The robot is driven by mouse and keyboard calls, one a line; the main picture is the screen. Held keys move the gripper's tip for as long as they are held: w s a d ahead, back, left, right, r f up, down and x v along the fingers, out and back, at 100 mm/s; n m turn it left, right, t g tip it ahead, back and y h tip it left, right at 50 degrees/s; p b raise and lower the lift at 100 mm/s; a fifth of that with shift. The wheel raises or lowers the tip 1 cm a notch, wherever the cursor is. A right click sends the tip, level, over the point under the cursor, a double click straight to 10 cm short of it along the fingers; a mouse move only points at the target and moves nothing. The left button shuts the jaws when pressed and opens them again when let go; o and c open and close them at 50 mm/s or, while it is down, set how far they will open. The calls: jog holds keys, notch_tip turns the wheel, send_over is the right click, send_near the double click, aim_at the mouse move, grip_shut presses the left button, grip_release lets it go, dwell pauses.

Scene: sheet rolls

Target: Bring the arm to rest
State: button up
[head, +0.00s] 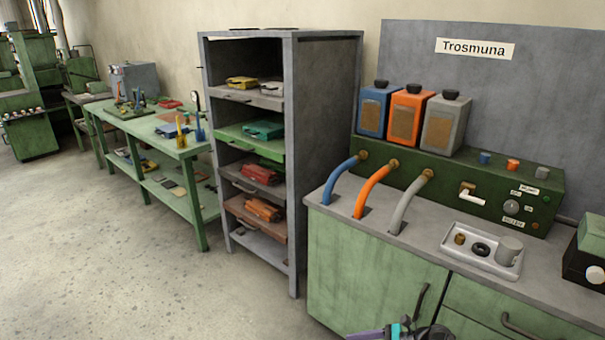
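Part of my arm shows at the bottom edge in the head view, in purple, teal and black. It is in front of the green cabinet (370,275), low and near its door handle (421,302). My gripper (432,333) seems to be the dark part there, cut off by the frame edge. Its fingers cannot be made out, so I cannot tell whether it is open or shut, or whether it holds anything.
A grey rack (325,130) with coloured cases on its shelves stands left of the cabinet. On the countertop (430,245) are a green control unit (450,180) with hoses and a small tray (452,256). A green workbench (150,122) stands further left. The floor (110,250) at left is clear.

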jog(key=s+a+f+n+g+h, duration=0.3)
jog(key=s+a+f+n+g, duration=0.15)
jog(key=s+f, duration=0.45)
jog(key=s+a+f+n+g+h, duration=0.3)
jog(key=s+a+f+n, duration=0.4)
jog(key=s, duration=0.5)
jog(key=s+d+f+n+h, duration=0.2)
jog(key=d+f+n+h, duration=0.1)
jog(key=d+n, duration=0.3)
jog(key=s+d+f+n+h, duration=0.3)
jog(key=d+n+h, duration=0.1)
jog(key=d+n, duration=0.2)
jog(key=shift+s+d, duration=0.2)
jog(key=shift+d, duration=0.3)
